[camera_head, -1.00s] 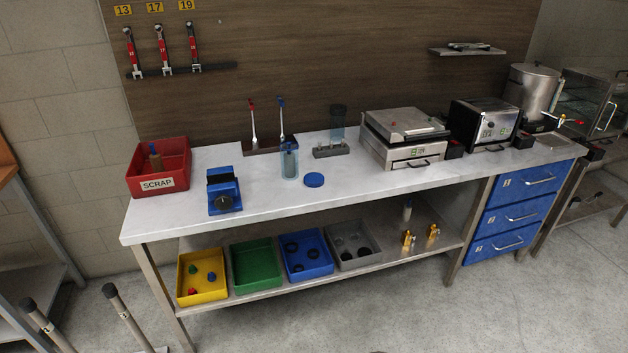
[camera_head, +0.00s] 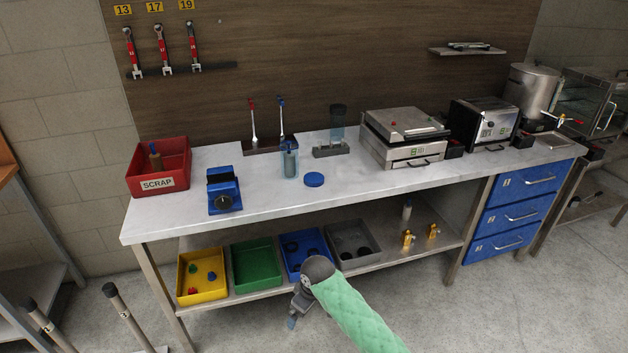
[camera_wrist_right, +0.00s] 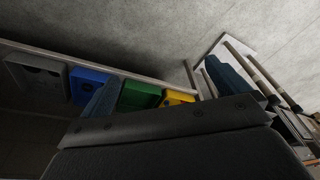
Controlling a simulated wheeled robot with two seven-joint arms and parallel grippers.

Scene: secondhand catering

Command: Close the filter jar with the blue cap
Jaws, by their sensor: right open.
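The filter jar (camera_head: 289,165) is a clear bluish cylinder standing upright near the middle of the white counter, with a greyish part inside and no blue cap on its top. The blue cap (camera_head: 314,180) lies flat on the counter, just to the right and in front of the jar, apart from it. My right gripper (camera_head: 292,323) is low in front of the lower shelf, well below the counter and away from both. In the right wrist view its two fingers (camera_wrist_right: 163,82) are spread with nothing between them. My left gripper is not in view.
A blue device (camera_head: 223,190) and a red scrap bin (camera_head: 159,177) stand left on the counter (camera_head: 260,205). A grey stand (camera_head: 331,149) with another clear container is behind right. The counter front near the cap is clear.

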